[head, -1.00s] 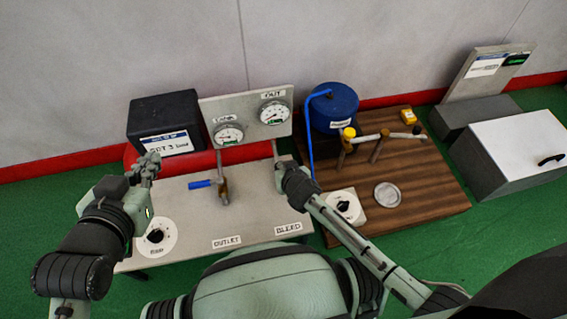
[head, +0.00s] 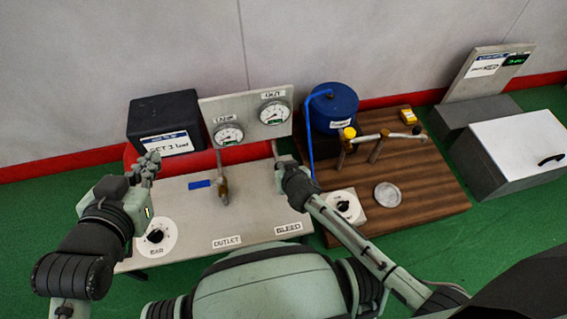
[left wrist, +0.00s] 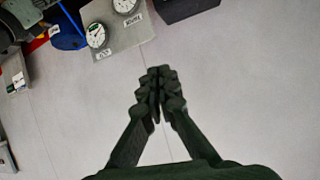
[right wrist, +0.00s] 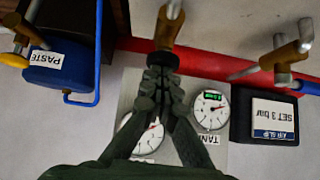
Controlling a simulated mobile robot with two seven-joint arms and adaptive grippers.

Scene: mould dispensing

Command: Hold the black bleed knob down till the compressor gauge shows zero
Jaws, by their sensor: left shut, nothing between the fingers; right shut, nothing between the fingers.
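The tank gauge (head: 228,134) and the out gauge (head: 273,112) sit on an upright grey panel. The tank gauge also shows in the right wrist view (right wrist: 210,110), its needle too small to read surely. My left gripper (head: 150,160) is shut and empty, raised at the left.
A brass outlet valve (head: 223,192) with a blue handle (head: 200,184) stands left of my right gripper. A regulator dial (head: 156,237) is at the bench's front left. A blue paste pot (head: 333,107) and wooden board (head: 430,190) are to the right. A black box (head: 165,120) stands behind.

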